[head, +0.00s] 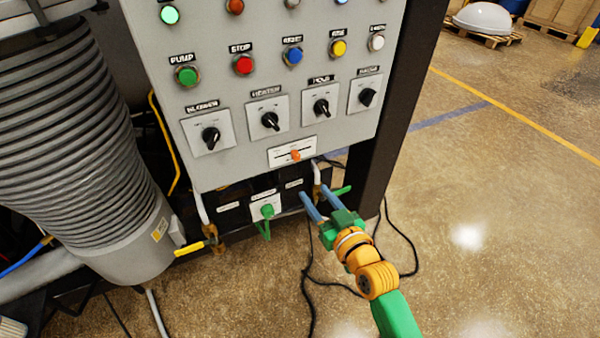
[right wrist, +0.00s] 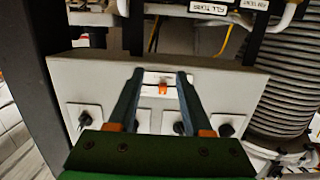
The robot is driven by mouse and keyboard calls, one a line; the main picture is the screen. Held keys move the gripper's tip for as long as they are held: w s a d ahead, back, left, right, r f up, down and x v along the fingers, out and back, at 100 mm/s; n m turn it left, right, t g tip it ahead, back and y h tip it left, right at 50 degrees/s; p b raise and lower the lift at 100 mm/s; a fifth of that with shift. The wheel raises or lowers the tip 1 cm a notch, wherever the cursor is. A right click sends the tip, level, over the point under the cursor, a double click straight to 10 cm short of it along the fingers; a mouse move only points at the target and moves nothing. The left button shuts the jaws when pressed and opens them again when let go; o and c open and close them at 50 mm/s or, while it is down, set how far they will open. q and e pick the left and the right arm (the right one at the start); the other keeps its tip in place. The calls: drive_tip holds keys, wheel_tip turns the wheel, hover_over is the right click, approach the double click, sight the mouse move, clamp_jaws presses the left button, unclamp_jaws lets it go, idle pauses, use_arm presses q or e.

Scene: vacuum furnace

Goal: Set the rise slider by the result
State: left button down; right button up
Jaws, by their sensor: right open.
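The rise slider is a white plate (head: 280,160) with an orange knob (head: 295,154) at the lower edge of the grey control panel. The knob sits near the middle of its slot. My right gripper (head: 315,192) is open and empty, below and in front of the panel, with its two blue-grey fingers pointing up towards the slider. In the right wrist view the orange knob (right wrist: 163,88) appears between the open fingers (right wrist: 160,74), apart from them. The slider's scale is too small to read. No result readout can be made out. My left gripper is not in view.
Black selector knobs (head: 270,121) sit just above the slider, with coloured push buttons (head: 243,65) higher up. Below are a green-handled valve (head: 267,211) and a yellow-handled valve (head: 190,248). A ribbed grey hose (head: 70,130) stands left.

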drive_tip(key=t+y, duration=0.1)
approach(298, 158)
drive_tip(key=x, duration=0.2)
drive_tip(key=shift+n, duration=0.3)
drive_tip(key=x, duration=0.6)
drive_tip(key=shift+w+a+r, duration=0.1)
drive_tip(key=shift+w+a, duration=0.05)
clamp_jaws()
idle(0.5)
